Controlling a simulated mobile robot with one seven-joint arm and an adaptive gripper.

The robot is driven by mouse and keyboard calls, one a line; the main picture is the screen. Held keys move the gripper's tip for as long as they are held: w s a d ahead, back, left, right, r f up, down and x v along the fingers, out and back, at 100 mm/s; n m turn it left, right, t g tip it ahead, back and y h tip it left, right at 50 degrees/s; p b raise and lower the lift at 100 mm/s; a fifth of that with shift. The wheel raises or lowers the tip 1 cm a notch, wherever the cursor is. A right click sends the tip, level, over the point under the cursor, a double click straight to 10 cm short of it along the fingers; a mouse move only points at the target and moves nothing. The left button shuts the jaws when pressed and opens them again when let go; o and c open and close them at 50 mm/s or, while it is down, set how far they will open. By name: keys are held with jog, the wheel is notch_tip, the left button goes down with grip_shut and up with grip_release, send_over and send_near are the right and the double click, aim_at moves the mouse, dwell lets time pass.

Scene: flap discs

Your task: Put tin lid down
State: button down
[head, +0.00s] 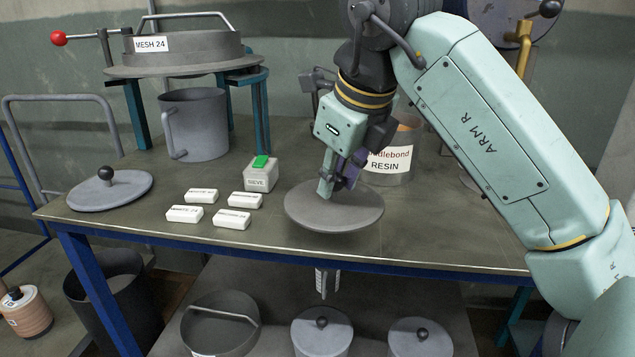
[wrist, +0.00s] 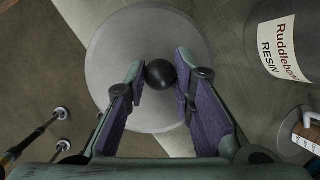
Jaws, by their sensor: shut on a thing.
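The tin lid (head: 334,214) is a flat round grey disc with a black ball knob. It is near the front of the bench, in the middle of the head view. My gripper (head: 335,185) points down and is shut on the knob (wrist: 161,74), which shows between the two fingers in the wrist view. The lid (wrist: 130,40) spreads out beyond the fingertips there. It looks about level. I cannot tell whether its underside touches the bench top. The fingers hide the knob in the head view.
Several white labelled blocks (head: 232,219) and a SIEVE box with a green top (head: 261,175) lie left of the lid. The resin tin (head: 389,166) stands close behind. Another knobbed lid (head: 110,190) lies far left. The bench's front edge (head: 300,257) is near.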

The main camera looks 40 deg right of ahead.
aim_at(315, 181)
jog(key=w, duration=0.2)
jog(key=w+d, duration=0.1)
jog(key=w, duration=0.2)
jog(key=shift+w+d+f, duration=0.1)
jog(key=shift+f, duration=1.85)
jog(key=shift+f, duration=0.25)
jog(key=c, duration=1.4)
grip_release()
jog(key=shift+o, duration=0.2)
jog(key=shift+r, duration=0.2)
